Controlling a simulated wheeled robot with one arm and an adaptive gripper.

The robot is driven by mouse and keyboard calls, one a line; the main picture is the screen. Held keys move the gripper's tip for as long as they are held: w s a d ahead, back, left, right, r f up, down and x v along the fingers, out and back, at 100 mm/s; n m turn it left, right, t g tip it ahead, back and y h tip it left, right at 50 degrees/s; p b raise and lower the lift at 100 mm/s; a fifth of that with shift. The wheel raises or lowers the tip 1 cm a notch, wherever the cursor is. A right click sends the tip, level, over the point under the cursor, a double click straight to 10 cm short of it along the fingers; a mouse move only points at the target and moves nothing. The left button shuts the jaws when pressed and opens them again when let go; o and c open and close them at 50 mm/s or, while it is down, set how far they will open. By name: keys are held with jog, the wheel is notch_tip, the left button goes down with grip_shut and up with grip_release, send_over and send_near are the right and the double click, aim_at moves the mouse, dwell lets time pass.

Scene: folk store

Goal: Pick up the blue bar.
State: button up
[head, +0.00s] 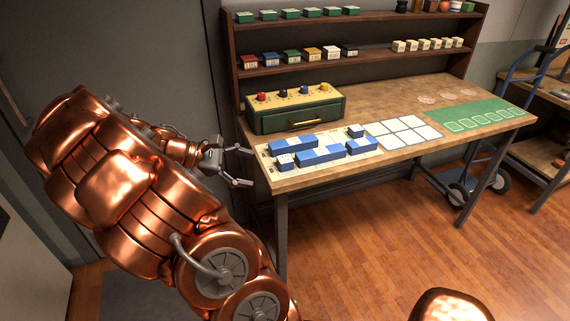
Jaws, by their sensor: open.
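Several blue blocks with white parts stand on a cream board at the front left of the wooden table. Among them are a long blue bar (294,143) at the back left, another long bar (320,154) in front of it, and a shorter bar (362,146) at the right. I cannot tell which one the task means. Small blue blocks stand at the front left (285,162) and back right (355,131). My gripper (249,168) is open and empty, left of the board near the table's left edge, its fingers pointing right. It appears apart from the blocks.
A green box (295,117) with a brass handle and coloured knobs stands behind the blocks. A white-celled mat (403,131) and a green mat (480,117) lie to the right. Shelves (350,52) with small boxes rise behind the table (400,98). A blue hand truck (513,75) stands at right.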

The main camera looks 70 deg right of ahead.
jog(key=w+d+f+n+g+h, duration=0.2)
jog(key=d+f+n, duration=0.15)
jog(key=d, duration=0.55)
jog(key=n+h, duration=0.1)
jog(key=n, duration=0.2)
send_near(278, 161)
jog(key=x, duration=0.4)
jog(key=shift+s+a+r, duration=0.1)
jog(key=shift+s+a, duration=0.05)
jog(key=shift+s, duration=0.3)
jog(key=shift+s+d+f+h, duration=0.1)
jog(key=shift+d+f+h, duration=0.15)
jog(key=shift+d+h, duration=0.05)
jog(key=shift+p+x, duration=0.55)
jog(key=shift+x, duration=1.05)
jog(key=shift+p+x, duration=0.7)
jog(key=shift+x, duration=1.4)
jog(key=shift+c, duration=0.4)
jog(key=shift+r, duration=0.1)
jog(key=c, duration=1.1)
